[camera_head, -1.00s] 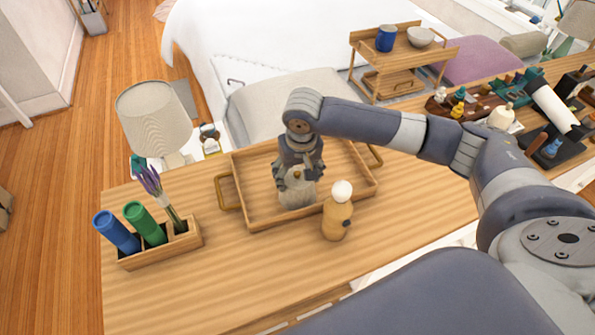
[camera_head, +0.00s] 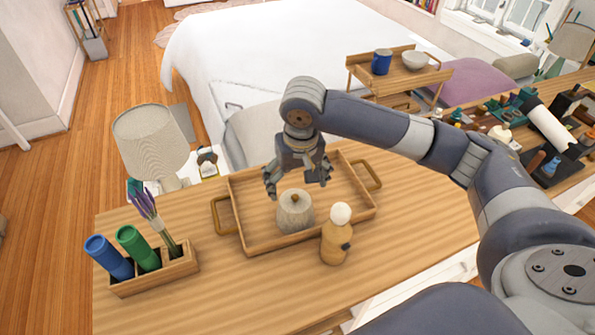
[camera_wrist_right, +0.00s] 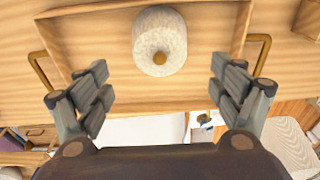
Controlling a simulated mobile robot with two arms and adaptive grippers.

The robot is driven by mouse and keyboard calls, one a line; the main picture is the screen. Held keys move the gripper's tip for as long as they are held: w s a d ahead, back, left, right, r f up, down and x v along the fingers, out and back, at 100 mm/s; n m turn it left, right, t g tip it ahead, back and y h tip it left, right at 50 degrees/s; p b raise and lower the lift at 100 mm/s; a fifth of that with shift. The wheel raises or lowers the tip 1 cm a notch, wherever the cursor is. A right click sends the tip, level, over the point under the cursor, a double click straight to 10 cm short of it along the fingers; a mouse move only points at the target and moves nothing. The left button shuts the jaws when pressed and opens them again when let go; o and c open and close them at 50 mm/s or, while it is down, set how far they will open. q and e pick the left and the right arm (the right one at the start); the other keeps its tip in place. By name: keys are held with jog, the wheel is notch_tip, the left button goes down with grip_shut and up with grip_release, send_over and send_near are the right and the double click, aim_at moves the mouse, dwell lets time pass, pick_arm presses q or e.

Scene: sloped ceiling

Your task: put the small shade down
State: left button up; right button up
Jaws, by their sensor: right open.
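The small shade (camera_head: 295,213) is a pale, speckled, rounded piece with a brown knob on top. It stands upright on the floor of the wooden tray (camera_head: 252,236), towards the tray's front side. It also shows in the right wrist view (camera_wrist_right: 160,45), with the knob facing the camera. My right gripper (camera_head: 299,184) is open and empty, above and just behind the shade, with its fingers spread wide. In the right wrist view its fingers (camera_wrist_right: 160,100) are apart on both sides, and the shade lies beyond them. My left gripper is not in view.
A wooden figure with a white round head (camera_head: 337,238) stands close to the tray's front edge. A wooden holder (camera_head: 152,280) with blue and green cylinders and lavender stands at the left, near a lamp (camera_head: 150,140). The table's front middle is clear.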

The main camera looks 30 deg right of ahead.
jog(key=r, duration=0.3)
jog(key=s+r, duration=0.1)
jog(key=r, duration=0.1)
jog(key=shift+a+r+b, duration=0.1)
jog(key=shift+r+b, duration=0.2)
jog(key=shift+f, duration=0.1)
